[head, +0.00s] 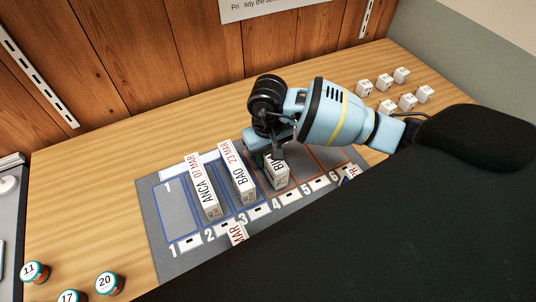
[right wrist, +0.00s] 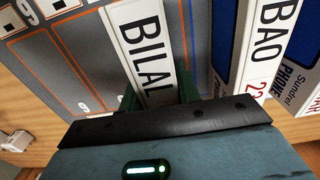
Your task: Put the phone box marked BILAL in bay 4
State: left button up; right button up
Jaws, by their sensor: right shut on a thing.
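The white phone box marked BILAL (head: 280,177) stands at bay 4 of the grey mat (head: 160,255), mostly hidden under my right gripper (head: 268,158). In the right wrist view its BILAL label (right wrist: 142,45) shows clearly, with green finger pads (right wrist: 155,97) at its sides. My right gripper is shut on this box. I cannot tell whether its base touches the mat. The box marked BAO (head: 243,185) stands in bay 3, just left of it, and the box marked ANCA (head: 208,190) stands in bay 2. My left gripper is not in view.
Bay 1 (head: 175,208) is empty. A box marked MAR (head: 238,233) at the front is mostly hidden by my black arm. Small white numbered blocks (head: 384,83) stand at the back right. Several numbered jars (head: 109,284) stand at the front left of the wooden table (head: 85,190).

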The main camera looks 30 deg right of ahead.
jog(key=shift+f, duration=0.3)
jog(key=shift+f, duration=0.2)
jog(key=o, duration=1.1)
jog(key=shift+o, duration=0.2)
notch_tip(320, 180, up, 12)
jog(key=shift+r, duration=0.2)
